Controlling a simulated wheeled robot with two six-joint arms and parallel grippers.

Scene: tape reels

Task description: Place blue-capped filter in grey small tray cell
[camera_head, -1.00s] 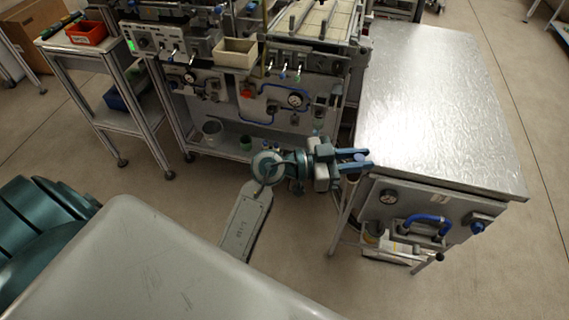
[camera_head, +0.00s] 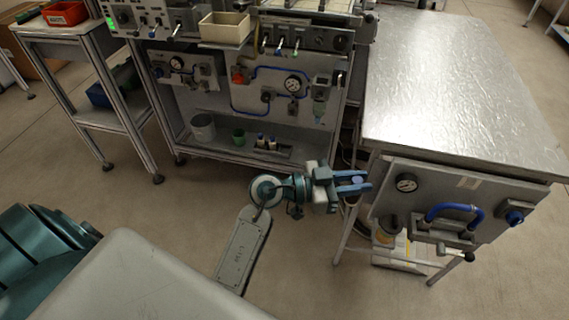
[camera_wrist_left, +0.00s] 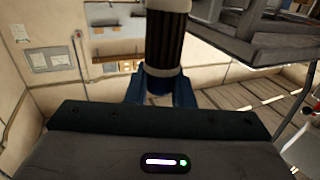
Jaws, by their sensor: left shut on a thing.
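My left gripper (camera_head: 362,184) is shut on a filter (camera_head: 357,180), whose bluish top shows between the blue fingers. In the left wrist view the filter (camera_wrist_left: 166,40) is a dark ribbed cylinder with pale bands, held between the blue fingers (camera_wrist_left: 160,92); its top end is out of frame. The gripper is in the air, in front of the steel table's near left corner. A small grey tray (camera_head: 284,154) lies on the machine's lower shelf, with small bluish-topped items in it. Its cells are too small to make out. My right gripper is out of view.
A steel-topped table (camera_head: 450,90) stands at right, with a gauge and blue handle on its front. On the machine's lower shelf are a grey cup (camera_head: 203,128) and a green cup (camera_head: 239,135). A beige bin (camera_head: 225,28) sits higher up. A side cart holds a red tray (camera_head: 66,13).

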